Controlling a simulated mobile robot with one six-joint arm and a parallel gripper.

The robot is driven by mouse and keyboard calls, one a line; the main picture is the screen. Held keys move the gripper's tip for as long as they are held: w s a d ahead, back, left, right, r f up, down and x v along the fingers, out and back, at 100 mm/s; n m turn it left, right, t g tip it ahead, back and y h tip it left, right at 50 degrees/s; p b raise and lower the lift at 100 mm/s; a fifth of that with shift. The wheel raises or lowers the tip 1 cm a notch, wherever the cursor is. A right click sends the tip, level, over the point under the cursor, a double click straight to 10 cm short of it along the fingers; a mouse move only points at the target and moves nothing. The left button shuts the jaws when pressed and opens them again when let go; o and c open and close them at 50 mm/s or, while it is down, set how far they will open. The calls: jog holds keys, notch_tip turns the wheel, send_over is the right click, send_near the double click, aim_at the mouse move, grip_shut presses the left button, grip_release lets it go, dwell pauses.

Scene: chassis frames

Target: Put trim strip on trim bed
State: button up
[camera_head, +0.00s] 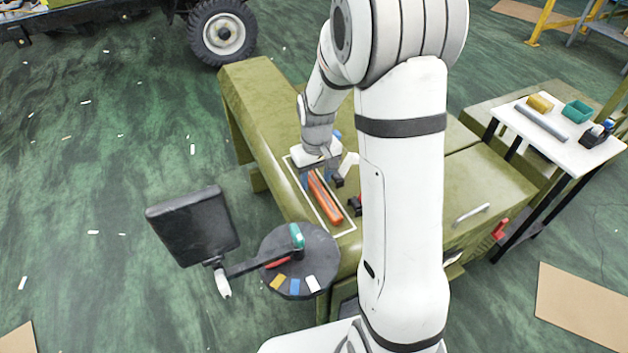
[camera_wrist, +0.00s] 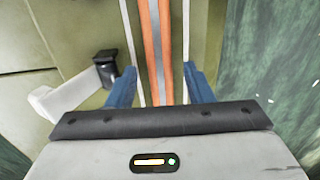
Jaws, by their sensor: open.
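An orange strip (camera_head: 324,200) with a grey line down its length lies on the green bench, inside a white rectangular outline (camera_head: 298,183). I take the strip for the trim strip and the outlined area for the trim bed. In the wrist view the orange strip (camera_wrist: 166,55) runs up the middle, between two white lines of the outline (camera_wrist: 186,40). My gripper (camera_head: 333,180) is over the strip's far part. In the wrist view my gripper (camera_wrist: 160,85) is open, with one blue finger on each side of the strip, apart from it. The strip's near-camera end is hidden by the gripper body.
A white bracket with a black end (camera_wrist: 104,68) stands left of the gripper. A round dark tray (camera_head: 318,248) with coloured pieces and a black screen (camera_head: 195,225) stand at the bench's near left. A white side table (camera_head: 570,135) holds small items at right.

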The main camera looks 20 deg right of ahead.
aim_at(316, 184)
notch_tip(316, 184, up, 10)
jog(key=s+r+m+t, duration=0.1)
jog(key=s+r, duration=0.2)
jog(key=s, duration=0.7)
jog(key=s+r+m+t, duration=0.1)
jog(key=s+r, duration=0.2)
jog(key=s, duration=0.6)
jog(key=shift+s+a, duration=0.25)
jog(key=shift+s, duration=0.1)
